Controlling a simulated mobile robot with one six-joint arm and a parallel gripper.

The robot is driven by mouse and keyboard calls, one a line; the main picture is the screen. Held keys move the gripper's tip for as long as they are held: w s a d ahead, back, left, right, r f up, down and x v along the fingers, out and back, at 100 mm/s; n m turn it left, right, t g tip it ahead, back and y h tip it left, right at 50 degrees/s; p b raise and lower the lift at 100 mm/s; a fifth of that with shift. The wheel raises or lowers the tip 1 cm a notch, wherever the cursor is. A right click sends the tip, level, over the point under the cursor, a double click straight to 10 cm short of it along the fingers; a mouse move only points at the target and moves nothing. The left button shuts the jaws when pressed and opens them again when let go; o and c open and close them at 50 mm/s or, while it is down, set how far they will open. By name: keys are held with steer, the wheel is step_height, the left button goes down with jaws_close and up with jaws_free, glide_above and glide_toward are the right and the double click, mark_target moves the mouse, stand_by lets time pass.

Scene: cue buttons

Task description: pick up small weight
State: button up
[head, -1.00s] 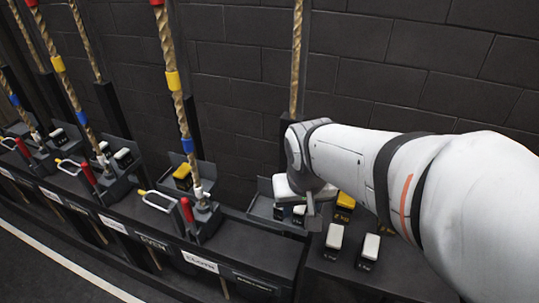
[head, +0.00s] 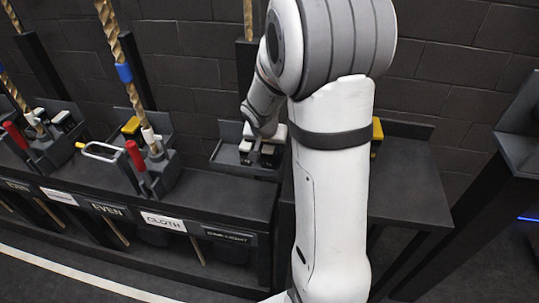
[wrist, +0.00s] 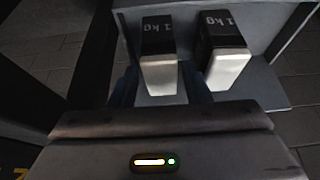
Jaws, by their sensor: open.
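Two small black weights with white ends, each marked 1 kg, stand side by side in the wrist view: a left one (wrist: 160,68) and a right one (wrist: 223,65). They sit in a grey tray (wrist: 265,85). The tray (head: 226,158) also shows in the head view, with small pale-topped weights (head: 246,150) in it. My gripper (wrist: 160,88) is open, its dark fingers on either side of the left weight's near end. I cannot tell whether they touch it. In the head view my arm hides part of the tray.
A yellow weight (head: 377,130) shows beside my arm on the dark bench (head: 410,185). A brick wall closes the back.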

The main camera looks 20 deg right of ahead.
steer(key=b+x, duration=0.1)
steer(key=x, duration=0.3)
steer(key=shift+f, duration=0.35)
steer(key=shift+c, duration=0.4)
jaws_close()
steer(key=shift+r, duration=0.15)
